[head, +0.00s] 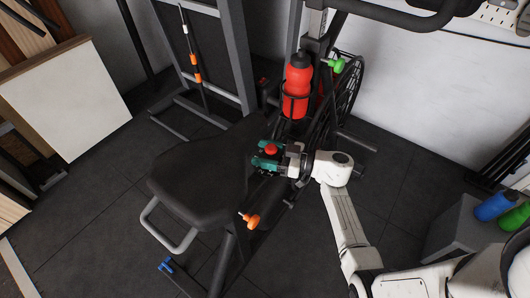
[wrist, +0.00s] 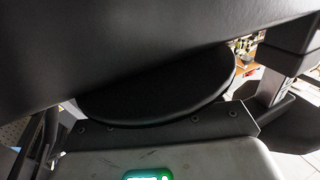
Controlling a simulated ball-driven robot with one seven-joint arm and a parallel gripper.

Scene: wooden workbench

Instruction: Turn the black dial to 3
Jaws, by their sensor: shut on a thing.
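My gripper (head: 268,154), with teal fingers, is at the frame of the black exercise machine, just right of its seat, in the head view. It is shut on a small red knob-like piece (head: 271,149) that shows between the fingers. I cannot make out a black dial or any numbers in either view. The wrist view shows a dark rounded part (wrist: 165,90) very close, above a grey plate (wrist: 200,155) with screws. A small green-lit patch (wrist: 148,175) shows at its bottom edge.
The black seat (head: 200,170) is left of my gripper. A red bottle (head: 297,80) stands in a holder behind it, with a green knob (head: 335,65) beside. An orange knob (head: 251,220) is in front.

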